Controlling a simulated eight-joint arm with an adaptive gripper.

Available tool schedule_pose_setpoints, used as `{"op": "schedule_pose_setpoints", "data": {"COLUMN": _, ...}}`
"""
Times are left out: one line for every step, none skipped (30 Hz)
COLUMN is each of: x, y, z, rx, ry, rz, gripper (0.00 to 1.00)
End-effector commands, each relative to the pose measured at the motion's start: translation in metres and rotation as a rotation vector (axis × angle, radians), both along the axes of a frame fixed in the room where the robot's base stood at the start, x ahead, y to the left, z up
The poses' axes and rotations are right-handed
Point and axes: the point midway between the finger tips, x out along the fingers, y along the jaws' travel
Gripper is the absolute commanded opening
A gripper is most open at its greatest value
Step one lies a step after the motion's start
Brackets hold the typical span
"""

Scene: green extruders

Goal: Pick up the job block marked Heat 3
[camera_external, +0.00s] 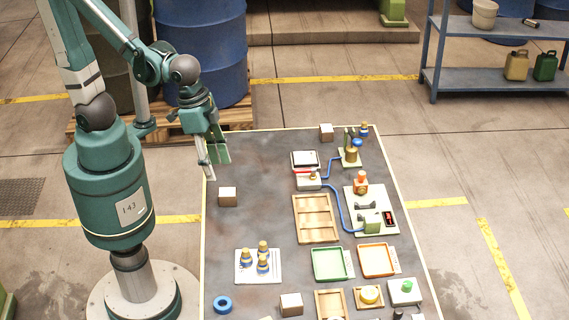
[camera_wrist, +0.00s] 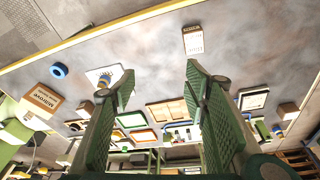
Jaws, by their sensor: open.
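Three small wooden blocks with printed labels stand on the grey table. One block (camera_external: 228,196) is near the table's left edge, and it also shows at the top of the wrist view (camera_wrist: 193,40). A third block (camera_external: 326,132) is at the back, at the right in the wrist view (camera_wrist: 288,111). I cannot read which one is marked Heat 3. My gripper (camera_external: 213,166) is open and empty above the back-left edge, nearest the first block, apart from it.
A white pad (camera_external: 245,275) with several blue-and-yellow pieces and a blue ring (camera_external: 222,304) lie front left. A wooden tray (camera_external: 316,218), a green tray (camera_external: 329,264), an orange tray (camera_external: 377,260) and blue-hosed fixtures fill the right. The table's left middle is mostly clear.

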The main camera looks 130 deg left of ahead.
Motion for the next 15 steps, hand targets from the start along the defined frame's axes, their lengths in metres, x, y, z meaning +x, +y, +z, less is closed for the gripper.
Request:
{"op": "schedule_pose_setpoints", "data": {"x": 0.0, "y": 0.006, "z": -0.008, "rx": -0.006, "ry": 0.015, "rz": 0.021, "gripper": 0.45}}
{"op": "schedule_pose_setpoints", "data": {"x": -0.001, "y": 0.01, "z": -0.012, "rx": -0.01, "ry": 0.023, "rz": 0.033, "gripper": 0.45}}
{"op": "schedule_pose_setpoints", "data": {"x": -0.002, "y": 0.013, "z": -0.018, "rx": -0.014, "ry": 0.035, "rz": 0.047, "gripper": 0.45}}
{"op": "schedule_pose_setpoints", "data": {"x": -0.002, "y": 0.016, "z": -0.022, "rx": -0.019, "ry": 0.045, "rz": 0.059, "gripper": 0.45}}
{"op": "schedule_pose_setpoints", "data": {"x": -0.004, "y": 0.019, "z": -0.027, "rx": -0.023, "ry": 0.055, "rz": 0.071, "gripper": 0.45}}
{"op": "schedule_pose_setpoints", "data": {"x": -0.005, "y": 0.024, "z": -0.033, "rx": -0.028, "ry": 0.066, "rz": 0.088, "gripper": 0.45}}
{"op": "schedule_pose_setpoints", "data": {"x": -0.006, "y": 0.026, "z": -0.037, "rx": -0.032, "ry": 0.076, "rz": 0.099, "gripper": 0.45}}
{"op": "schedule_pose_setpoints", "data": {"x": -0.007, "y": 0.029, "z": -0.041, "rx": -0.036, "ry": 0.085, "rz": 0.111, "gripper": 0.45}}
{"op": "schedule_pose_setpoints", "data": {"x": -0.008, "y": 0.033, "z": -0.047, "rx": -0.041, "ry": 0.097, "rz": 0.126, "gripper": 0.45}}
{"op": "schedule_pose_setpoints", "data": {"x": -0.01, "y": 0.036, "z": -0.051, "rx": -0.045, "ry": 0.106, "rz": 0.138, "gripper": 0.45}}
{"op": "schedule_pose_setpoints", "data": {"x": -0.011, "y": 0.039, "z": -0.056, "rx": -0.049, "ry": 0.115, "rz": 0.15, "gripper": 0.45}}
{"op": "schedule_pose_setpoints", "data": {"x": -0.013, "y": 0.042, "z": -0.061, "rx": -0.055, "ry": 0.126, "rz": 0.166, "gripper": 0.45}}
{"op": "schedule_pose_setpoints", "data": {"x": -0.014, "y": 0.045, "z": -0.066, "rx": -0.059, "ry": 0.136, "rz": 0.178, "gripper": 0.45}}
{"op": "schedule_pose_setpoints", "data": {"x": -0.016, "y": 0.048, "z": -0.07, "rx": -0.062, "ry": 0.144, "rz": 0.189, "gripper": 0.45}}
{"op": "schedule_pose_setpoints", "data": {"x": -0.017, "y": 0.051, "z": -0.074, "rx": -0.067, "ry": 0.154, "rz": 0.202, "gripper": 0.45}}
